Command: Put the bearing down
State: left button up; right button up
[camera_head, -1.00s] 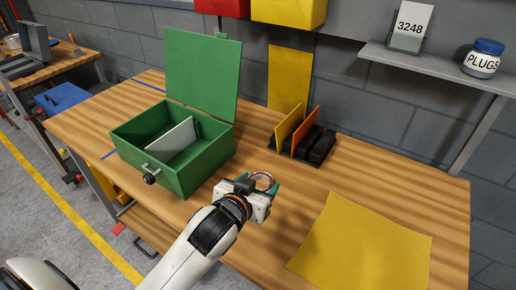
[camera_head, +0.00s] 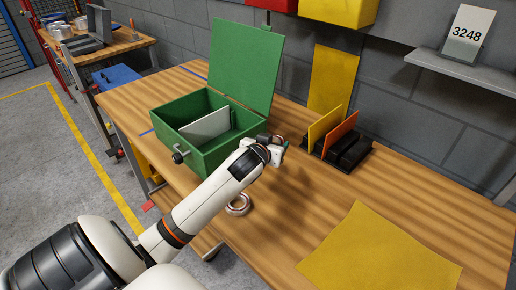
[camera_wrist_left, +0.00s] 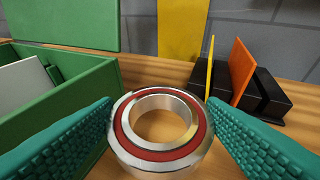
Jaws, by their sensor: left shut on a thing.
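A steel bearing with a red ring seal (camera_wrist_left: 160,130) is between the teal fingertips of my left gripper (camera_wrist_left: 160,125) in the left wrist view. In the head view my left gripper (camera_head: 274,146) is above the wooden bench, just right of the green box, and the arm hides much of it. Only a bit of the held bearing (camera_head: 279,141) shows there. The gripper is shut on the bearing. A second ring-shaped metal part (camera_head: 238,204) lies on the bench near its front edge, beside my arm. My right gripper is not in view.
The open green box (camera_head: 205,150) holds a pale plate (camera_head: 206,125). A black rack (camera_head: 346,148) with yellow and orange dividers stands behind right of the gripper. A yellow sheet (camera_head: 378,250) lies at the front right. Bench between rack and sheet is clear.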

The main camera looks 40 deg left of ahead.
aim_at(270, 173)
pick_arm(q)
notch_tip(270, 173, down, 9)
jog(key=shift+f, duration=0.15)
dwell(0.4)
jog(key=shift+f, duration=0.15)
jog(key=o, duration=1.2)
jog(key=shift+s, duration=0.1)
